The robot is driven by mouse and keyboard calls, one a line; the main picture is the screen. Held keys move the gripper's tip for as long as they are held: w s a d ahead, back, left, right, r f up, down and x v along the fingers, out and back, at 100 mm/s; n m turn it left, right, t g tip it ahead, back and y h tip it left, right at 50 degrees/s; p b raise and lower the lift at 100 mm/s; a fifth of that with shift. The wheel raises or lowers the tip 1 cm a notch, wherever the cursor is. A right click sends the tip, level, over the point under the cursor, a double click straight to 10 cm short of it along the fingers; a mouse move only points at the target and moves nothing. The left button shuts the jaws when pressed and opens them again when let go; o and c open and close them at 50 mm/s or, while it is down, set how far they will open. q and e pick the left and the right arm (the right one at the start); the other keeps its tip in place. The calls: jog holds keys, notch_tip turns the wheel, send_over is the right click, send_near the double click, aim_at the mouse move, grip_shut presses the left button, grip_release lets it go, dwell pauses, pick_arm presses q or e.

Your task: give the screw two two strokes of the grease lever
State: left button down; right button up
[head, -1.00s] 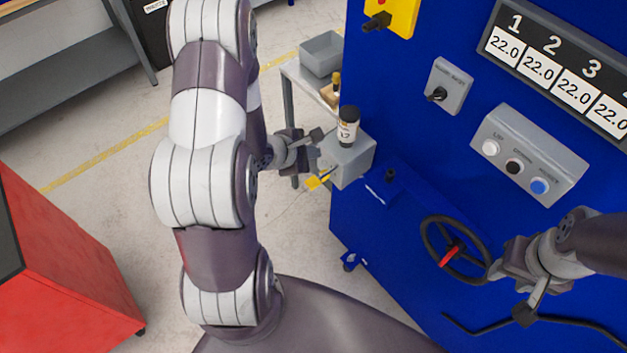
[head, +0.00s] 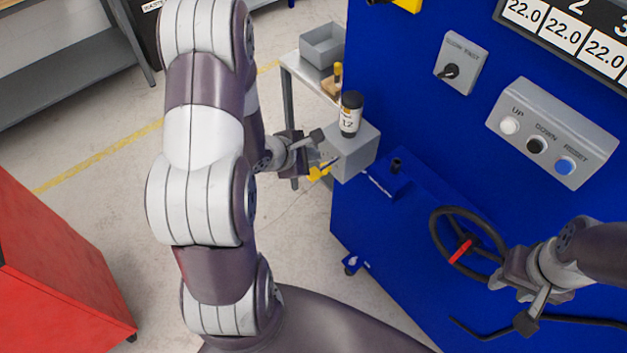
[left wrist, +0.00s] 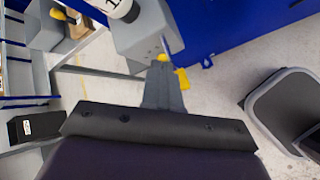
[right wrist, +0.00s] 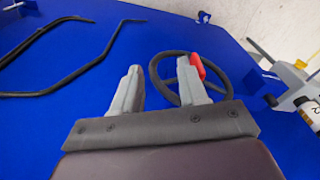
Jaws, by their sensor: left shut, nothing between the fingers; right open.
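A grey grease box (head: 357,157) is fixed to the left side of the blue machine, with a black-and-white cartridge (head: 350,118) upright on top. A thin lever with a yellow end (head: 319,173) sticks out from the box's left side; its yellow end also shows in the left wrist view (left wrist: 183,79). My left gripper (head: 318,148) is shut and empty, close beside the lever and box. In the left wrist view its fingertips (left wrist: 163,72) overlap the lever; I cannot tell whether they touch. My right gripper (head: 500,275) is open and empty near the handwheel. I cannot identify screw two.
The black handwheel (head: 437,234) with a red handle (head: 461,251) is by my right gripper. A bent black bar (right wrist: 88,62) lies beyond it. The button panel (head: 552,130) is above. A side table with a grey bin (head: 322,48) stands behind the grease box.

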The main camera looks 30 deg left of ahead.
aim_at(315, 173)
pick_arm(q)
jog(key=shift+f+b, duration=0.35)
jog(key=shift+f, duration=1.4)
pick_arm(e)
notch_tip(315, 173, down, 2)
jog(key=shift+f, duration=0.15)
dwell(0.3)
pick_arm(q)
jog(key=shift+f, duration=0.4)
jog(key=shift+f+b, duration=0.75)
jog(key=shift+f, duration=0.6)
pick_arm(e)
jog(key=shift+f, duration=0.5)
dwell(0.6)
pick_arm(q)
jog(key=shift+r, duration=0.15)
pick_arm(e)
jog(key=shift+r, duration=0.1)
pick_arm(q)
jog(key=shift+r+p, duration=1.65)
jog(key=shift+p, duration=0.85)
pick_arm(e)
jog(key=shift+r, duration=2.4)
